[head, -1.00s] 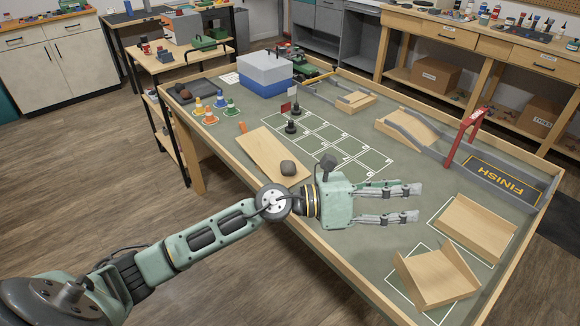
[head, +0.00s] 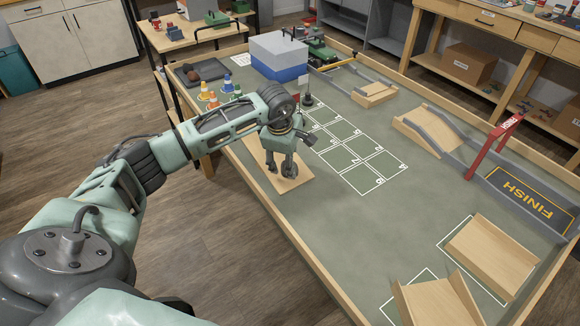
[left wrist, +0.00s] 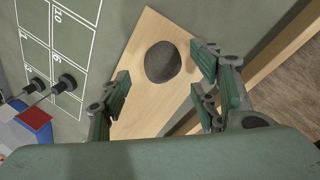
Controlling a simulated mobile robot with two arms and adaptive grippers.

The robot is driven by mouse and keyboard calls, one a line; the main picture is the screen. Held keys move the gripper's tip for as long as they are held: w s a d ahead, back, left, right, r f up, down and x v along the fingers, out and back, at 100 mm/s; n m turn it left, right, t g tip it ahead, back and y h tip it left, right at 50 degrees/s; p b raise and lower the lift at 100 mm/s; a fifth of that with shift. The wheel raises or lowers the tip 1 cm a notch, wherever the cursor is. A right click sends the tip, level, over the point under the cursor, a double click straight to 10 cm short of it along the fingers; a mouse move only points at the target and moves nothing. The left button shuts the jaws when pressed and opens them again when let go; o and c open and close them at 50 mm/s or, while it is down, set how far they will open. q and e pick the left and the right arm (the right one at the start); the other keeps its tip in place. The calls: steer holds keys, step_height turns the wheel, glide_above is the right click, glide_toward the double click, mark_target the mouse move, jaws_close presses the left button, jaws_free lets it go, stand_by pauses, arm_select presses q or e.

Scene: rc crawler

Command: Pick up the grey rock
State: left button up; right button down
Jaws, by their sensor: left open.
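The grey rock (left wrist: 162,62) is a dark, rounded stone lying on the light wooden board (left wrist: 150,28) in the left wrist view. In the head view the rock is hidden behind my left gripper. My left gripper (head: 279,174) points down over the wooden board (head: 288,182). It is open and empty. In the left wrist view my left gripper (left wrist: 162,92) has its fingers apart, with the rock slightly beyond the gap between the fingertips and nearer the right finger. My right gripper is not in view.
A grid of white numbered squares (head: 362,180) lies right of the board. Small flags on black bases (left wrist: 68,83) stand near it. The wooden table rim (head: 290,238) runs close by.

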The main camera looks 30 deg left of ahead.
arm_select(q)
steer(key=x, duration=0.3)
steer(key=shift+s, duration=0.1)
steer(key=shift+w+f+p, duration=0.2)
steer(key=shift+f+p, duration=0.1)
steer(key=shift+f, duration=0.3)
steer(key=c, duration=1.2)
steer(key=shift+r, duration=0.1)
steer(key=shift+c, duration=0.6)
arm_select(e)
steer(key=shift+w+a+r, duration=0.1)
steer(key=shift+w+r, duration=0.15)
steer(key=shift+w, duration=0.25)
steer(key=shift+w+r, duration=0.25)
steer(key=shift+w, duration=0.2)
